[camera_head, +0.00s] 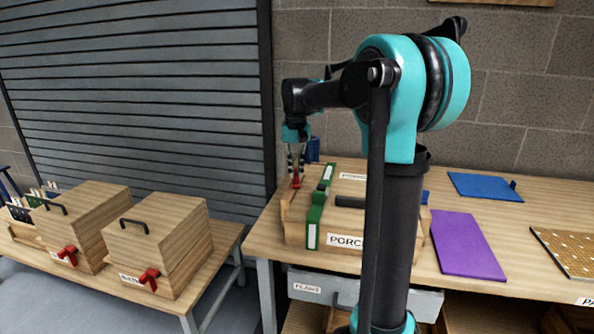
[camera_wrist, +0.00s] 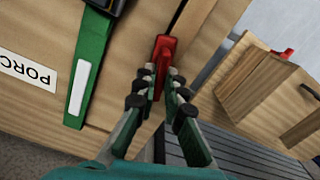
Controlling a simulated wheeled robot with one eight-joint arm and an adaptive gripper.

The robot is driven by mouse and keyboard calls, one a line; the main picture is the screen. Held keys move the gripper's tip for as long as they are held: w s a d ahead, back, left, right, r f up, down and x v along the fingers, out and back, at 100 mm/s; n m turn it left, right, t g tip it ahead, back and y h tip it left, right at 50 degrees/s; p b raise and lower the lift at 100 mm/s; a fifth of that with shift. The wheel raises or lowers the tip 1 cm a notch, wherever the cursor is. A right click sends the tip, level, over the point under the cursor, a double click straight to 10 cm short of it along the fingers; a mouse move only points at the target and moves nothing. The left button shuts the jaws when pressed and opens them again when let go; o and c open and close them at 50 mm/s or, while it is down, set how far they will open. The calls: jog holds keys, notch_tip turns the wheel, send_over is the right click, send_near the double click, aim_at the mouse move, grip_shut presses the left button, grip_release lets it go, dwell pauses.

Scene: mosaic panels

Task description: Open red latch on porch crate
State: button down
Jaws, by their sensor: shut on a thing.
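The porch crate (camera_head: 275,214) is a wooden box with a "PORC..." label on the right-hand table; its wood also shows in the wrist view (camera_wrist: 40,25). A green strap (camera_head: 317,212) runs over it, and it shows in the wrist view (camera_wrist: 88,70). The red latch (camera_wrist: 164,50) is on the crate's side by an edge, at the left end in the head view (camera_head: 296,181). My gripper (camera_wrist: 161,80) is shut on the red latch, with its fingertips on both sides of the lower part. The fingertips hide part of the latch. My gripper also shows in the head view (camera_head: 296,170).
Two wooden boxes with red latches and black handles (camera_head: 90,210) (camera_head: 165,235) stand on the lower left table. A purple panel (camera_head: 466,245), a blue panel (camera_head: 484,187) and a dotted board (camera_head: 570,250) lie right of the crate. A grey drawer (camera_head: 320,287) is below.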

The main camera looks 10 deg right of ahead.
aim_at(295, 172)
jog(key=shift+a+m, duration=0.1)
jog(key=shift+m, duration=0.4)
jog(key=c, duration=1.6)
grip_release()
notch_tip(295, 172, up, 12)
